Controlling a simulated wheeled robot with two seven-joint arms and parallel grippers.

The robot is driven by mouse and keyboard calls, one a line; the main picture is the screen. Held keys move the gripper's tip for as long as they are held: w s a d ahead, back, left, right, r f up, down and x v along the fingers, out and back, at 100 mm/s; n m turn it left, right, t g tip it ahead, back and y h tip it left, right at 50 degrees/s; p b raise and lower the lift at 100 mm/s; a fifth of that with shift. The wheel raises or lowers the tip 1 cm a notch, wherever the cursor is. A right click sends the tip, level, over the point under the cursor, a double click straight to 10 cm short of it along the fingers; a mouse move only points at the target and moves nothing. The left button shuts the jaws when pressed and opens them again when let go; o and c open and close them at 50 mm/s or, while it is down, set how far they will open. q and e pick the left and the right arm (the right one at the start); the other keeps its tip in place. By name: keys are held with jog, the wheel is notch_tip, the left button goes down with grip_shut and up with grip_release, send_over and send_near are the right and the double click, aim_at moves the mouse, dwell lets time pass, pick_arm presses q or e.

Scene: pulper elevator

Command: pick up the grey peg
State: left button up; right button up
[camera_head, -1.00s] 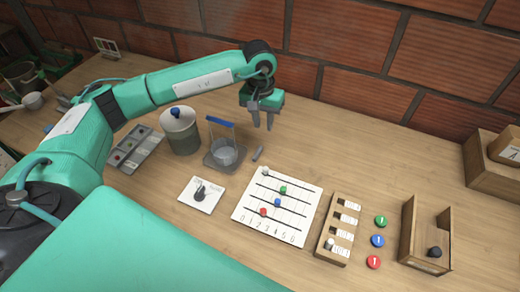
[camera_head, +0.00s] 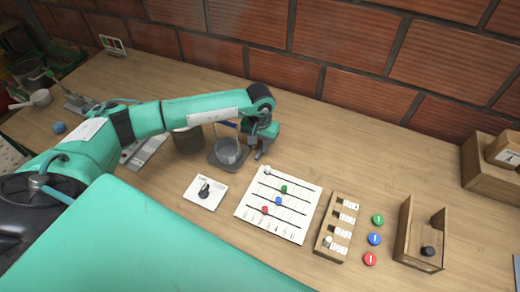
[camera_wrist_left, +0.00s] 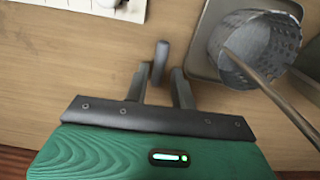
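The grey peg (camera_wrist_left: 160,62) is a small, dark grey, rounded piece on the wooden table, beside the wire basket's tray. In the left wrist view it shows between and just beyond the tips of my left gripper (camera_wrist_left: 160,82). The two fingers are apart, with a gap on each side of the peg. In the head view my left gripper (camera_head: 262,149) points down over the peg's spot, and only a bit of the peg (camera_head: 257,156) shows by the fingertips. I cannot tell the exact height of the fingertips. My right gripper is not in view.
A mesh basket (camera_wrist_left: 250,45) on a grey tray (camera_wrist_left: 203,62) stands close beside the gripper; its handle slants nearby. A bead board (camera_head: 296,230), a slotted wooden block (camera_head: 325,248), colored discs and an open wooden box (camera_head: 407,235) lie to the right. Free table lies behind them.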

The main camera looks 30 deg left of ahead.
pick_arm(q)
jog(key=shift+f, duration=1)
grip_shut()
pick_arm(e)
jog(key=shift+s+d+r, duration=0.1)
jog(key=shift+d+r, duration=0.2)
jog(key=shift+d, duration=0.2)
pick_arm(q)
jog(key=shift+r, duration=0.15)
